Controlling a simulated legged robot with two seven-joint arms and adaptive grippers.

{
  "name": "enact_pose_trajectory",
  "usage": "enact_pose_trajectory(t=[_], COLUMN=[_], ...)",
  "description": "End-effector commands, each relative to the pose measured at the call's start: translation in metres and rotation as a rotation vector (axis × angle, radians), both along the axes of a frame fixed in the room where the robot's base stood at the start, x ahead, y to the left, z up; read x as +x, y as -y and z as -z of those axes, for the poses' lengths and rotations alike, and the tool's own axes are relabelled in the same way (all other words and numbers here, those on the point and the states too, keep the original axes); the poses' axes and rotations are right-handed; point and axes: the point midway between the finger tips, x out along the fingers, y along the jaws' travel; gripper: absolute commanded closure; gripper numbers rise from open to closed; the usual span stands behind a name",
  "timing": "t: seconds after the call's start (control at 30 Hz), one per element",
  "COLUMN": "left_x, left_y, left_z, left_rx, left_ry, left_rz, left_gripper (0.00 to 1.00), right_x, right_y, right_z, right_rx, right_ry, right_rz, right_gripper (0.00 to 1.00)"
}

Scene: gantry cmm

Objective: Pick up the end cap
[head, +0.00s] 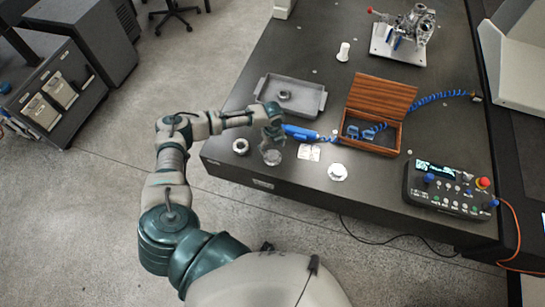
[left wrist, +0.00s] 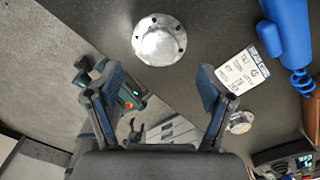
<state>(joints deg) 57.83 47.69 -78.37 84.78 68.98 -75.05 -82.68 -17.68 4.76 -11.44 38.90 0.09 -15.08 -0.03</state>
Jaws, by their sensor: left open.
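A round silver flanged disc (head: 271,157) with a ring of bolt holes, which looks like the end cap, lies flat near the table's front edge. It also shows in the left wrist view (left wrist: 160,38), beyond the fingertips. My left gripper (head: 272,137) is open and empty above the table, apart from the disc and just behind it in the head view. Its two fingers (left wrist: 158,78) stand wide apart in the left wrist view. A small dark forked shape (left wrist: 137,130) low in that view may be my right gripper; I cannot tell its state.
A second flanged part (head: 337,172), a ring (head: 240,146) and a card (head: 309,152) lie nearby. A blue tool (head: 300,132) with a coiled cord is close right of the gripper. A grey tray (head: 318,105), wooden box (head: 404,98) and control panel (head: 450,189) stand farther off.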

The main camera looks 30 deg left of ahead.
Motion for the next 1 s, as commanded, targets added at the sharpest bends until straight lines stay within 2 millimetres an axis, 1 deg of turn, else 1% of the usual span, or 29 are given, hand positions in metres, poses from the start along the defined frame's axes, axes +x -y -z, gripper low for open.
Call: enact_pose_trajectory(t=[0.03,0.17,0.27,0.4,0.5,0.63,0.77,0.87,0.9,0.97,1.0], left_x=[0.0,0.0,-0.001,-0.001,-0.001,0.0,-0.001,-0.001,-0.001,-0.001,-0.001], left_y=[0.0,-0.001,-0.001,-0.001,0.0,-0.001,-0.001,-0.001,-0.001,-0.001,-0.001], left_z=[0.006,0.014,0.027,0.05,0.061,0.064,0.064,0.064,0.064,0.064,0.064], left_rx=[0.0,0.0,0.0,-0.001,-0.002,-0.001,-0.001,-0.001,-0.001,-0.001,-0.001], left_ry=[0.0,0.0,-0.002,-0.002,-0.001,0.0,0.0,0.0,0.0,0.0,0.0], left_rz=[0.0,0.0,0.0,-0.001,-0.001,-0.001,-0.001,-0.001,-0.001,-0.001,-0.001], left_gripper=[0.19,0.19,0.19,0.19,0.19,0.19,0.19,0.42,0.52,0.67,0.77], right_x=[0.002,0.004,0.004,0.004,0.006,0.014,0.013,0.011,0.01,0.008,0.007], right_y=[-0.001,-0.001,-0.001,-0.001,-0.002,-0.004,-0.004,-0.004,-0.004,-0.004,-0.004], right_z=[0.0,0.0,0.0,0.001,0.001,-0.001,-0.001,-0.001,-0.001,-0.001,-0.001], right_rx=[0.001,0.001,0.001,0.0,0.0,0.004,0.003,0.003,0.002,0.003,0.002], right_ry=[0.003,0.004,0.003,0.0,-0.003,0.011,0.01,0.007,0.005,0.002,0.001], right_rz=[0.001,0.002,0.003,0.003,0.003,0.004,0.004,0.004,0.004,0.004,0.004], right_gripper=[0.19,0.19,0.19,0.19,0.19,0.19,0.19,0.19,0.19,0.19,0.19])
